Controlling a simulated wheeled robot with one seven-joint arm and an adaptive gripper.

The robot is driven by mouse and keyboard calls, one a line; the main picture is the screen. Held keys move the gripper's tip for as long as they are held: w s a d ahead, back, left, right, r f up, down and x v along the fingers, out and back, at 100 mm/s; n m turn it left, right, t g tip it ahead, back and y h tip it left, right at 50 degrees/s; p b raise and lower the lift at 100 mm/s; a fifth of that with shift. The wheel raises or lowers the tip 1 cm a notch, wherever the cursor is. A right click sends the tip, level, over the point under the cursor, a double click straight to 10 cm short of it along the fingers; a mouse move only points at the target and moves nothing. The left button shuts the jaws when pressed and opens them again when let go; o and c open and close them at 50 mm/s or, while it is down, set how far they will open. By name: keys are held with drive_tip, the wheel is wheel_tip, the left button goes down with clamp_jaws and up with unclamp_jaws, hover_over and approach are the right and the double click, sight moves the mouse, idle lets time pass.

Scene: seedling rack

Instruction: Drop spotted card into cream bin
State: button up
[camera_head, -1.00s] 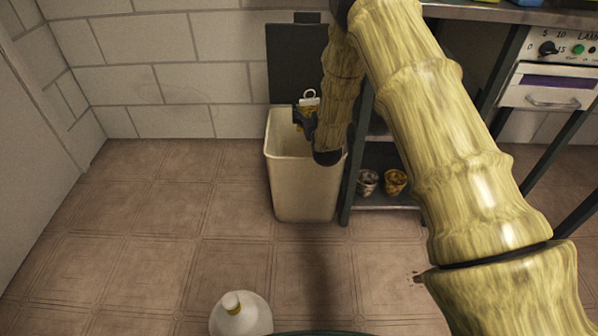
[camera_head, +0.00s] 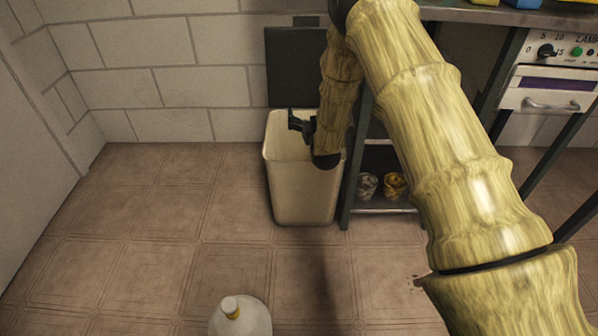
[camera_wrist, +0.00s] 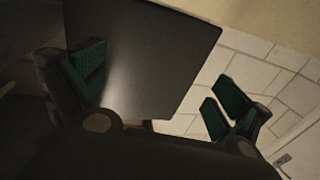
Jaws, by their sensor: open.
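The cream bin (camera_head: 304,195) stands open on the floor against the white block wall, left of the dark shelf unit. Its dark lid (camera_head: 292,65) is raised behind it. My gripper (camera_head: 294,122) is over the bin's opening, near its rim. In the wrist view my gripper (camera_wrist: 160,92) has its green-padded fingers wide apart with nothing held between them. The spotted card is not visible in either current view. The inside bottom of the bin is hidden from the head camera.
Two small pots (camera_head: 394,186) sit on the low shelf (camera_head: 385,207) right of the bin. Tiled floor left of the bin is clear.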

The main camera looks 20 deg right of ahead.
wheel_tip(320, 180, up, 10)
drive_tip(key=shift+f, duration=0.25)
idle(0.5)
